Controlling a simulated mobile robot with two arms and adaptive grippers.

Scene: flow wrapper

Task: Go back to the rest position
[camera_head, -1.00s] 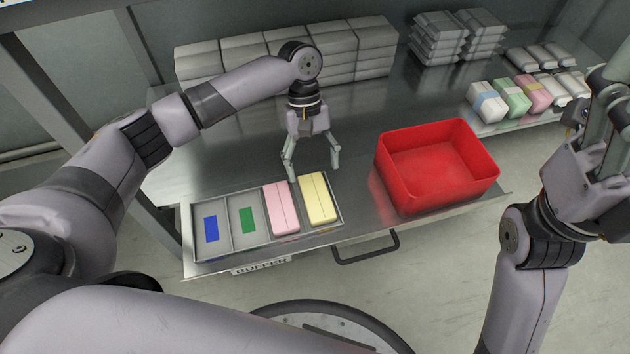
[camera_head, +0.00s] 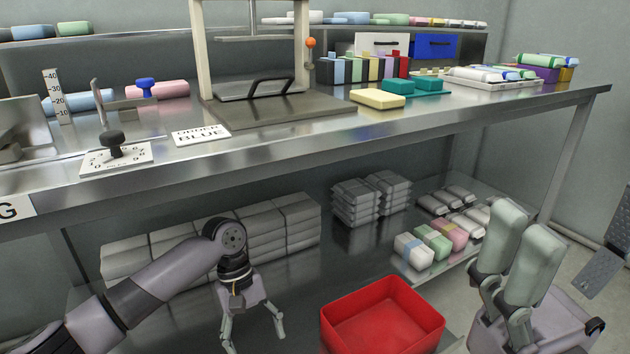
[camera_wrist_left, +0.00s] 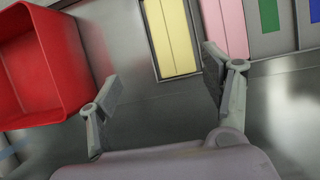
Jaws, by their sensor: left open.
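My left gripper (camera_head: 252,328) is open and empty above the lower metal shelf, left of the red bin (camera_head: 383,318) in the head view. In the left wrist view its spread fingers (camera_wrist_left: 163,92) have nothing between them. Beyond them lie a yellow block (camera_wrist_left: 172,35) and a pink block (camera_wrist_left: 224,25) in the buffer tray. A green patch (camera_wrist_left: 269,14) marks a tray slot without a block. My right gripper (camera_head: 515,250) is raised at the right, its two thick fingers pointing up; whether it is open or shut is unclear.
The upper table (camera_head: 310,150) overhangs the lower shelf and carries a press frame (camera_head: 255,90), a dial (camera_head: 115,153) and a yellow block (camera_head: 377,98). Grey stacked packs (camera_head: 285,225) stand at the back of the lower shelf. Coloured packs (camera_head: 432,240) lie to the right.

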